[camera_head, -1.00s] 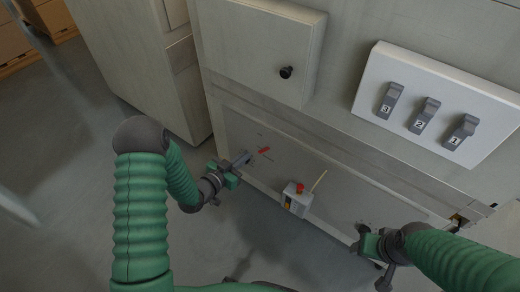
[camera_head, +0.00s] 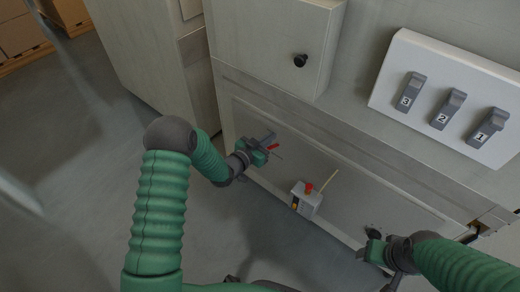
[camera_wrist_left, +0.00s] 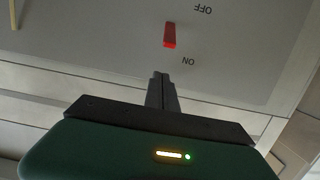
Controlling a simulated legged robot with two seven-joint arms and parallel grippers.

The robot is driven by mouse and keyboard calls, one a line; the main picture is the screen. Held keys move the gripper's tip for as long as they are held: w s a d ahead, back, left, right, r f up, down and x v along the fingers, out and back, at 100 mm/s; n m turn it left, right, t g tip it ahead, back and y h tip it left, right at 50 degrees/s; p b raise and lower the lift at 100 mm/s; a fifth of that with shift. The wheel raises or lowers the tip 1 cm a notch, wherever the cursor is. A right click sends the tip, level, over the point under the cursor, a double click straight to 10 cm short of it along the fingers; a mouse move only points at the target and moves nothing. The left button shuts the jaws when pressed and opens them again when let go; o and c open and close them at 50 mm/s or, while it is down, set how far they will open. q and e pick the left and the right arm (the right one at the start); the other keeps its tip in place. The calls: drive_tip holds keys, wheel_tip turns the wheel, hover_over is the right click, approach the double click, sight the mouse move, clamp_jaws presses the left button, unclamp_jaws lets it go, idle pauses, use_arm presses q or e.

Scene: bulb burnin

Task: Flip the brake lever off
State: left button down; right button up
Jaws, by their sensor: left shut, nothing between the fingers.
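The red brake lever (camera_head: 273,147) is on the lower panel of the grey cabinet in the head view. In the left wrist view the red lever (camera_wrist_left: 170,36) shows between an OFF label (camera_wrist_left: 203,10) and an ON label (camera_wrist_left: 188,61), both upside down; its wider end points toward the ON side. My left gripper (camera_head: 268,137) is shut and empty beside the lever; its fingers (camera_wrist_left: 161,78) show just below the lever in the wrist view, with a gap in the picture. My right gripper (camera_head: 372,238) is low at the right; its jaws are too small to read.
A grey box with a red button (camera_head: 306,198) and a thin pale rod (camera_head: 328,185) are right of the lever. Above are a door with a black knob (camera_head: 300,60) and a white panel (camera_head: 393,95) with three numbered switches. Open floor lies at left.

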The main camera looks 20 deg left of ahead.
use_arm(q)
drive_tip(key=shift+s+a+f+b, duration=0.2)
drive_tip(key=shift+s+f+b, duration=0.25)
drive_tip(key=shift+f, duration=0.45)
drive_tip(key=shift+s+a+f+b, duration=0.15)
drive_tip(key=shift+s+f+b, duration=0.25)
drive_tip(key=shift+f, duration=0.45)
